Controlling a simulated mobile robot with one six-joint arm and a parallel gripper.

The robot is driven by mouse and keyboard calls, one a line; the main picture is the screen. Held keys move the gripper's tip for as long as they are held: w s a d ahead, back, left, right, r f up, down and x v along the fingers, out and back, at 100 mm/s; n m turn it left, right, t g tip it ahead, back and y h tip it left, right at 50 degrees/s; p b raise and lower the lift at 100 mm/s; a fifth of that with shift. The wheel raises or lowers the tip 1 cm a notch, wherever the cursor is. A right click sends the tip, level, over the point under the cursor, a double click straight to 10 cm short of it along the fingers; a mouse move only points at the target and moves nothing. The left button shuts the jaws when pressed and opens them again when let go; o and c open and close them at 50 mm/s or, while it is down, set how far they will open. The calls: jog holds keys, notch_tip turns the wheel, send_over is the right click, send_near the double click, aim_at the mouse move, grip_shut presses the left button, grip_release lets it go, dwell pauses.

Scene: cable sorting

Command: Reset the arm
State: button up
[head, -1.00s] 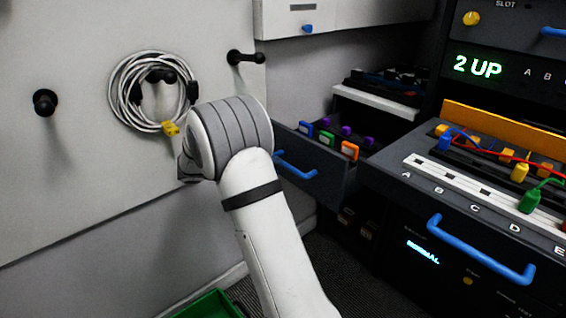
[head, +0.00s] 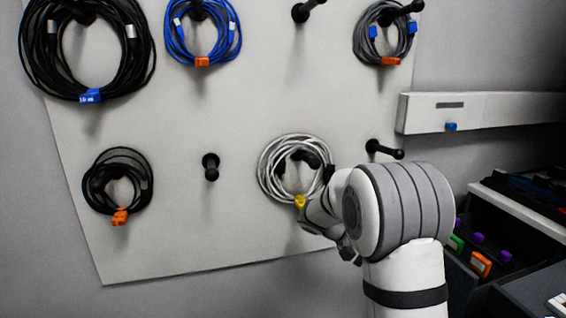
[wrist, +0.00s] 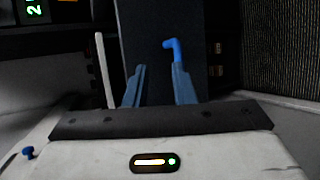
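My gripper (wrist: 158,72) shows in the wrist view with its two blue-grey fingers apart and nothing between them. Beyond it is a dark drawer front (wrist: 150,30) with a blue handle (wrist: 172,48). In the head view my arm (head: 405,215) stands at lower right, bent at a grey-banded joint, its wrist part pointing left toward the wall panel. The fingers are hidden or cannot be made out there. A white cable coil (head: 264,172) with a yellow plug (head: 300,201) hangs just behind my wrist; I cannot tell whether they touch.
The pegboard (head: 240,100) holds black coils (head: 30,55), a blue coil (head: 175,40) and a grey coil (head: 362,45). Bare pegs (head: 210,165) stick out. A white wall box (head: 480,110) is at right. An open drawer with colored connectors (head: 481,264) lies right of my arm.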

jog(key=s+a+r+t+y+p, duration=0.2)
jog(key=s+a+r+y+p, duration=0.2)
jog(key=s+r+p, duration=0.3)
jog(key=s+a+r+t+y+p, duration=0.1)
jog(key=s+a+r+y+p, duration=0.3)
jog(key=s+r+p, duration=0.4)
jog(key=s+a+r+t+y+p, duration=0.2)
jog(key=s+a+r+y+p, duration=0.2)
jog(key=s+r+p, duration=0.3)
notch_tip(320, 180, up, 4)
jog(key=shift+s+a+n+t+y+p, duration=0.3)
jog(key=shift+a+p, duration=0.15)
jog(key=shift+p, duration=0.6)
